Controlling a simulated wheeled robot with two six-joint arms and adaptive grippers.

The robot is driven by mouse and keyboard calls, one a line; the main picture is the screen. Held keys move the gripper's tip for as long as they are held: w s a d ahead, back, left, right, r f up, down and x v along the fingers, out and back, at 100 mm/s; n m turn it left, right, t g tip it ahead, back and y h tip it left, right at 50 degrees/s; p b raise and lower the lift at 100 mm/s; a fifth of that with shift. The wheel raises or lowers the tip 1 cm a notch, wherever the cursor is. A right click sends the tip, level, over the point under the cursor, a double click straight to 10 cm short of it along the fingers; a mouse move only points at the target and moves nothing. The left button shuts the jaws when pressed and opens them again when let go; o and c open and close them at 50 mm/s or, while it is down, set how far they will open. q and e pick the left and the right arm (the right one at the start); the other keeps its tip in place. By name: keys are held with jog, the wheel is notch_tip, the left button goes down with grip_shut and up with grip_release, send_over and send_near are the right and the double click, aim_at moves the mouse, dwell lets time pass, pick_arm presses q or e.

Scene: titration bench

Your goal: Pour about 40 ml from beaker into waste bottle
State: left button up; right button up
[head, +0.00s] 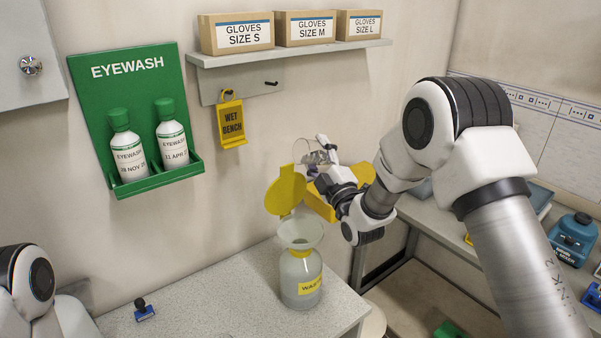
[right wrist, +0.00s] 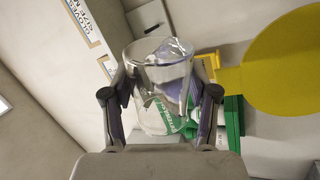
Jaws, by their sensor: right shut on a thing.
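The waste bottle (head: 300,278) stands upright on the grey bench, with a yellow label and a wide funnel (head: 300,233) in its neck. A round yellow lid (head: 286,191) stands raised above the funnel; it also shows in the right wrist view (right wrist: 282,60). My right gripper (head: 322,160) is shut on the clear glass beaker (right wrist: 158,75), above and slightly right of the funnel. The beaker also shows in the head view (head: 309,150), partly hidden by the gripper. It looks tilted; its liquid level is unclear. My left gripper is out of view; only part of that arm shows.
A green eyewash board (head: 122,75) with two bottles and a shelf of glove boxes (head: 290,54) are on the wall. A small blue-and-black item (head: 144,310) sits on the bench (head: 215,300), which is otherwise mostly clear. A second bench is at right.

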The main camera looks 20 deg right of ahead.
jog(key=shift+r+n, duration=0.15)
jog(key=shift+n, duration=0.25)
jog(key=shift+n+y+b, duration=0.3)
jog(key=shift+y+b, duration=0.05)
jog(key=shift+y, duration=0.05)
jog(key=shift+d+r+n, duration=0.1)
jog(key=shift+r+n, duration=0.05)
jog(key=shift+n, duration=0.15)
jog(key=shift+w+d+r+n+b, duration=0.2)
jog(key=shift+d+n+b, duration=0.15)
jog(key=shift+d, duration=0.3)
jog(key=shift+w+d+y, duration=0.1)
jog(key=shift+d+y, duration=0.1)
jog(key=shift+y, duration=0.2)
jog(key=shift+n, duration=0.25)
jog(key=shift+a+r+n+y+b, duration=0.1)
jog(key=shift+r+n+y+b, duration=0.25)
jog(key=shift+n+b, duration=0.4)
jog(key=shift+a+r+n+y+b, duration=0.1)
jog(key=shift+r+n+y+b, duration=0.1)
jog(key=shift+n+y+b, duration=0.55)
